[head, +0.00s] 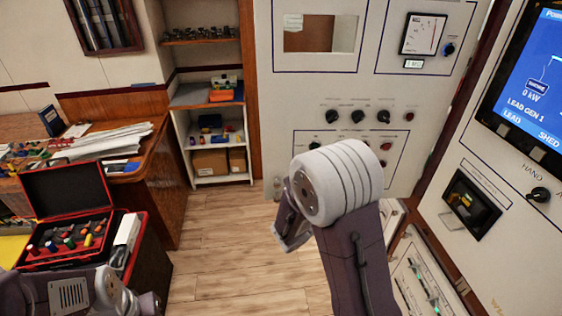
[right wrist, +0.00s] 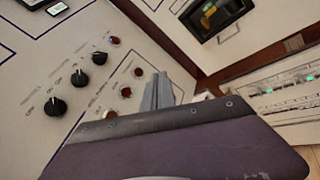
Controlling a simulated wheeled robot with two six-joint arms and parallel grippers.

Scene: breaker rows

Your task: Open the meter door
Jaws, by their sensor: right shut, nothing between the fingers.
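The pale panel with the analog meter (head: 423,34) stands ahead in the head view. It carries a window, a row of black knobs (head: 358,117) and red lamps. Its lower part is partly hidden by my right arm. The same knobs show in the right wrist view (right wrist: 77,78). My right gripper (right wrist: 158,90) is shut and empty, its fingertips in front of the panel's lower right part, near the red lamps. I cannot tell whether they touch it. In the head view its fingers are hidden behind my wrist. My left arm shows at the bottom left, its gripper out of view.
A slanted console with a blue screen (head: 532,82) and a small dark window (head: 470,204) stands close on the right. A lower panel with green lights (head: 424,283) is below. On the left are a desk, an open red-edged toolbox (head: 70,217) and shelves. Wooden floor (head: 225,240) is clear between.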

